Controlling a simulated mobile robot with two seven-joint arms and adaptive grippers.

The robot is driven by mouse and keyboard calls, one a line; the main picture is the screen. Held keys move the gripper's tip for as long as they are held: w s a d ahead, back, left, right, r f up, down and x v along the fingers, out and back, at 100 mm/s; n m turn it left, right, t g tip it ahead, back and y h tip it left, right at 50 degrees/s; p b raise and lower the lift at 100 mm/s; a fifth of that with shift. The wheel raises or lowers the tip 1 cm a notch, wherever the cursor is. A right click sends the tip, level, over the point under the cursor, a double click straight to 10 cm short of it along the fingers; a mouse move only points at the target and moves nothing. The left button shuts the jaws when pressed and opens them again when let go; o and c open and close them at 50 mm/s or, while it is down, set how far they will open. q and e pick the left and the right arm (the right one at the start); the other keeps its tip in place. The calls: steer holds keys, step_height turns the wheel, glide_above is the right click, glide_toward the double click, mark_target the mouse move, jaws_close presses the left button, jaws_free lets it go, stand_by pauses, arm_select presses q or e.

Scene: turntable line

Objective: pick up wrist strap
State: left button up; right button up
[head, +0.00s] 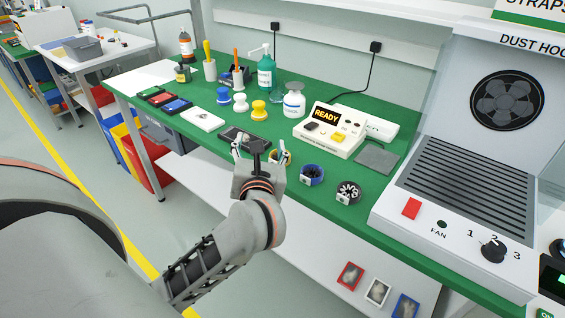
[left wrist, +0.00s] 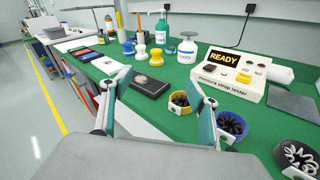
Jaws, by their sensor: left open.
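The blue bowl (head: 311,180) and dark bowl (head: 348,199) also show in the head view. A strap tester (left wrist: 228,77) reading READY stands behind them. My left gripper (head: 258,146) is open and empty at the bench's front edge, left of the blue bowl. Its right finger partly hides the yellow bowl. My right gripper is out of view.
The green bench (head: 265,123) carries a dark flat device (left wrist: 150,86), yellow and white spools, bottles and a grey mat (head: 377,157). A dust hood (head: 460,150) closes off the right. A white shelf (head: 325,265) with small trays lies below.

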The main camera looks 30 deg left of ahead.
arm_select(q)
steer(key=d+f+h, duration=0.1)
steer(key=d+f+g+h, duration=0.1)
steer(key=f, duration=0.1)
steer(key=d+f+n+h, duration=0.1)
steer(key=shift+w+d+f+g+b, duration=0.3)
steer(key=shift+d+f+b, duration=0.05)
steer(key=shift+d, duration=0.05)
steer(key=shift+w+f+h, duration=0.15)
steer(key=shift+f+h, duration=0.05)
steer(key=shift+h, duration=0.1)
steer(key=x, duration=0.2)
steer(key=shift+w+f+b, duration=0.1)
steer(key=shift+w+b, duration=0.15)
steer(key=shift+b, duration=0.1)
steer(key=b+x, duration=0.1)
steer(key=x, duration=0.3)
steer(key=shift+w+a+f, duration=0.1)
steer(key=shift+f, duration=0.05)
steer(key=shift+w+a, duration=0.1)
steer(key=shift+w, duration=0.1)
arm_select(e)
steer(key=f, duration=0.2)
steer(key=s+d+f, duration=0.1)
arm_select(q)
steer(key=c, duration=1.1)
